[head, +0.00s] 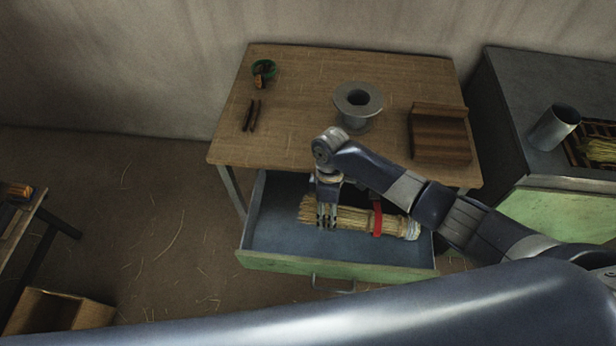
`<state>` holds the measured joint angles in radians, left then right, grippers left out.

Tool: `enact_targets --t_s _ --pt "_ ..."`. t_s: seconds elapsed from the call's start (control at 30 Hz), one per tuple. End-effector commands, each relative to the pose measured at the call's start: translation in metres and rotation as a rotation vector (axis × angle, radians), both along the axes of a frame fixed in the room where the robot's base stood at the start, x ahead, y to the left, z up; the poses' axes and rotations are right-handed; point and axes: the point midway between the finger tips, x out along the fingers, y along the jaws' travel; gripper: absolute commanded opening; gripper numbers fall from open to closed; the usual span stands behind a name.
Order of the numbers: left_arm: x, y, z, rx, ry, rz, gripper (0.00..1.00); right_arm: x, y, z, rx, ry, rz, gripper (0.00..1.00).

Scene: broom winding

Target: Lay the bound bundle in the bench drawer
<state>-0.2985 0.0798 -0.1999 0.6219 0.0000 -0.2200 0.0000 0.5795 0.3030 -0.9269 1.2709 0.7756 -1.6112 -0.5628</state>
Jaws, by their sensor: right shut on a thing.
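The bound bundle (348,219) is a sheaf of pale straw with a red band (377,219) around it and a whitish right end. It lies lengthwise, left to right, within the open bench drawer (275,240). The drawer has a blue-grey floor and a green front with a handle. My right gripper (327,222) points down into the drawer and is shut on the bundle left of the red band. Whether the bundle rests fully on the drawer floor is hard to tell. My left gripper is not in view.
The wooden bench top (310,100) holds a grey spool (356,118), a brown wooden block (440,138), a green cup (263,70) and dark sticks (251,115). A dark cabinet (530,80) with a metal cylinder (555,127) stands right. A box (60,312) sits lower left.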

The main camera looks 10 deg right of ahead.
Motion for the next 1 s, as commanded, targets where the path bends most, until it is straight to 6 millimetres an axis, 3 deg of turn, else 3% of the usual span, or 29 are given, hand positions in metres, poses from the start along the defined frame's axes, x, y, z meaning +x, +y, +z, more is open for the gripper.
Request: enact_targets --t_s 0.13,0.37,0.87,1.0 --pt "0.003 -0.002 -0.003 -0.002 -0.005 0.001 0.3 -0.014 -0.012 -0.003 -0.033 0.006 0.05 0.21" --pt "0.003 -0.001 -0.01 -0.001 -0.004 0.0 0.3 -0.017 -0.014 -0.011 -0.038 0.008 0.058 0.21" --pt "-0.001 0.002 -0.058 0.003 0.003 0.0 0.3 -0.016 -0.014 -0.054 -0.037 0.005 0.056 0.21" --pt "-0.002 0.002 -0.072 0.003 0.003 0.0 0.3 -0.016 -0.014 -0.067 -0.036 0.006 0.057 0.09"
